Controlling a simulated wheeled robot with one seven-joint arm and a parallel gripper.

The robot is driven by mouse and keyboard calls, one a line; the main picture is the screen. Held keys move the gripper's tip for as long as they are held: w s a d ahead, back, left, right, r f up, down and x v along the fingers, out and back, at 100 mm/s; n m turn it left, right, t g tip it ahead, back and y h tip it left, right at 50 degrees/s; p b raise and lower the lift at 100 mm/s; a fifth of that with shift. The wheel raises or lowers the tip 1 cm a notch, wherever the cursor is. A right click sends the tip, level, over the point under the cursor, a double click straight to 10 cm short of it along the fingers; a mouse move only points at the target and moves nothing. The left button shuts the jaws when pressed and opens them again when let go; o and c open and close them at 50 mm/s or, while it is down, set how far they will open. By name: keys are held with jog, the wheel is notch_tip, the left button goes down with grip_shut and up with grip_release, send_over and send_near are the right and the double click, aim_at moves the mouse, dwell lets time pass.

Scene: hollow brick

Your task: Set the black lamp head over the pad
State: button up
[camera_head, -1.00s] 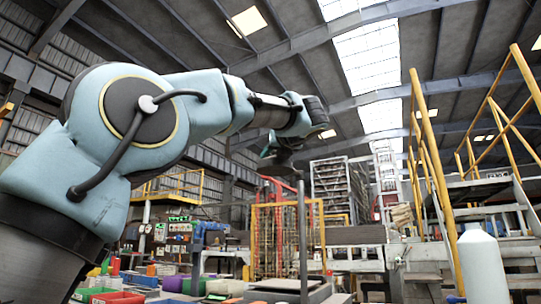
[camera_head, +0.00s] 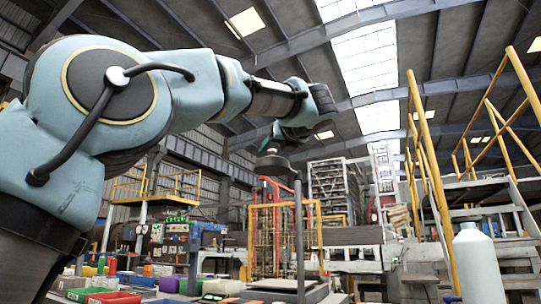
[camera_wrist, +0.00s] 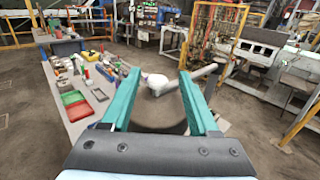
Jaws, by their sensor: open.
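The black lamp head (camera_head: 272,164) is a dark round disc at the top of a thin grey post (camera_head: 299,240) in the head view. My gripper (camera_head: 268,146) hangs at or just above the lamp head; I cannot tell whether they touch. In the wrist view my gripper (camera_wrist: 158,92) is open, with teal fingers spread apart. A white knob (camera_wrist: 155,81) and a grey lamp arm (camera_wrist: 190,79) show between and beyond the fingers. The dark round shade below the knob is hard to separate from the floor. A dark flat slab (camera_head: 275,284), possibly the pad, lies low on the bench.
Red and green bins (camera_wrist: 73,110) and small coloured items lie on the bench at left in the wrist view. A pale bottle (camera_head: 478,262) stands at right in the head view. Yellow railings (camera_head: 428,180) stand behind it. The space above the bench is open.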

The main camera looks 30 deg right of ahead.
jog(key=s+a, duration=0.1)
jog(key=s, duration=0.5)
jog(key=shift+s+a, duration=0.15)
jog(key=shift+s, duration=0.15)
